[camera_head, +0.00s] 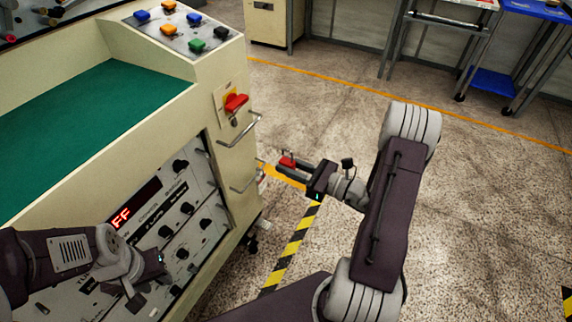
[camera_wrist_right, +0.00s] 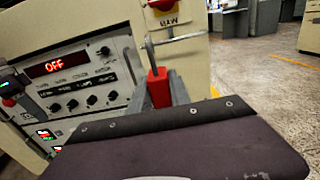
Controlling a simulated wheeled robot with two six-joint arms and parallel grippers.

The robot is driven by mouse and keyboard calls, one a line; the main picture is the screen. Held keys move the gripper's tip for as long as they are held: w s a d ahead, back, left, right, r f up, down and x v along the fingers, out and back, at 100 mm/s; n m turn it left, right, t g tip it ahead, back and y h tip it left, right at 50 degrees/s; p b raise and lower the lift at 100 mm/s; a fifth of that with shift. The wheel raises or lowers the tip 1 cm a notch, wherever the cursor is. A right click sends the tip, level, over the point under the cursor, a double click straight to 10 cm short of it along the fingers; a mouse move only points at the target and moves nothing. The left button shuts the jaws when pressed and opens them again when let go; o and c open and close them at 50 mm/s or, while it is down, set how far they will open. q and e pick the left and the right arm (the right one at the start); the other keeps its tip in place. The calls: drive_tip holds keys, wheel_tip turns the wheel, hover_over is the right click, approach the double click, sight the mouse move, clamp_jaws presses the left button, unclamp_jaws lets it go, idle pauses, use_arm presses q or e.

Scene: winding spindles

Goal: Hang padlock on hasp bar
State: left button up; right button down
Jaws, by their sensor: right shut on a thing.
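A red padlock (camera_head: 287,161) is between the fingers of my right gripper (camera_head: 284,168), which is shut on it. In the right wrist view the padlock body (camera_wrist_right: 159,90) is upright, with its grey shackle (camera_wrist_right: 151,54) pointing up. A red rotary switch (camera_head: 236,103) sits on a yellow plate at the machine's end, with a small dark part just below it; I cannot tell whether this is the hasp bar. In the head view the padlock is right of and below the switch, apart from it. My left gripper (camera_head: 152,266) is by the control panel; its fingers are unclear.
A metal handle (camera_head: 241,131) sticks out below the switch, and a second handle (camera_head: 246,180) is lower. The control panel (camera_head: 165,225) has several black knobs and an OFF display. The floor right of the machine is open; tables stand at the back right.

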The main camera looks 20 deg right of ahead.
drive_tip(key=shift+r+b, duration=0.1)
drive_tip(key=shift+b, duration=0.2)
drive_tip(key=shift+w+a, duration=0.1)
drive_tip(key=shift+w, duration=0.15)
drive_tip(key=b+x, duration=0.1)
drive_tip(key=x, duration=1.4)
drive_tip(key=shift+w+a, duration=0.1)
drive_tip(key=shift+a, duration=0.05)
drive_tip(key=shift+w+a+f, duration=0.1)
drive_tip(key=shift+f, duration=0.3)
use_arm(q)
wheel_tip(320, 180, down, 2)
drive_tip(key=shift+b, duration=0.65)
use_arm(e)
drive_tip(key=shift+f, duration=0.45)
drive_tip(key=c, duration=1.1)
unclamp_jaws()
